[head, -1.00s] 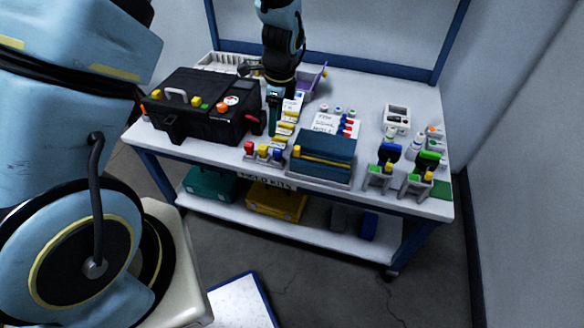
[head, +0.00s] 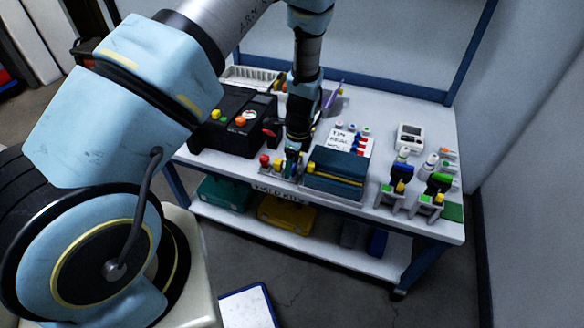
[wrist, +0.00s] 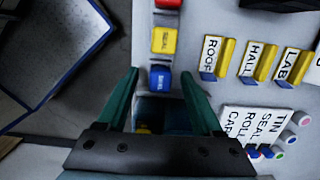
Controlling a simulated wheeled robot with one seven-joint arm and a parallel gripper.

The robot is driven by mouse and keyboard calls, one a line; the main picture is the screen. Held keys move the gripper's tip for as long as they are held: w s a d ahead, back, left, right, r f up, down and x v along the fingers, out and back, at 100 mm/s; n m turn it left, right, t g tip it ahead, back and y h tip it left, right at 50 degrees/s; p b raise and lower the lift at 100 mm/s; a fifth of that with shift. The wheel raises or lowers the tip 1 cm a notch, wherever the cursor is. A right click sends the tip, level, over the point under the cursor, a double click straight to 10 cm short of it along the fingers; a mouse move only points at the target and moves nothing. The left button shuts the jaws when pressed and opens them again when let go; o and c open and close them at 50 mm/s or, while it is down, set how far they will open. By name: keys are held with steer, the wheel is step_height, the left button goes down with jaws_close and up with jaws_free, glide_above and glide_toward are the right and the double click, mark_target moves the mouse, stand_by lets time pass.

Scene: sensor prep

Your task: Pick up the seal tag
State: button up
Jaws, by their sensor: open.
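In the wrist view a short row of small tags stands along the bench's front edge: a red one (wrist: 168,4), a yellow one (wrist: 164,40) whose label seems to read SEAL, and a blue one (wrist: 160,79) with lettering too small to read surely. My gripper (wrist: 159,84) is open and empty, its green fingers on either side of the blue tag's end. I cannot tell whether they touch it. In the head view my gripper (head: 291,166) is low at the front edge, just right of the yellow tag (head: 278,165), and hides the blue one.
A black case (head: 232,128) stands left of my gripper and a dark teal box (head: 337,172) close right. Yellow-backed tags marked ROOF (wrist: 211,58), HALL (wrist: 254,62) and LAB (wrist: 291,65) stand behind. A lettered white card (wrist: 250,122) lies nearby. Bottle stands (head: 391,198) are farther right.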

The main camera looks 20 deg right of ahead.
steer(key=shift+f, duration=0.3)
steer(key=shift+c, duration=0.2)
jaws_close()
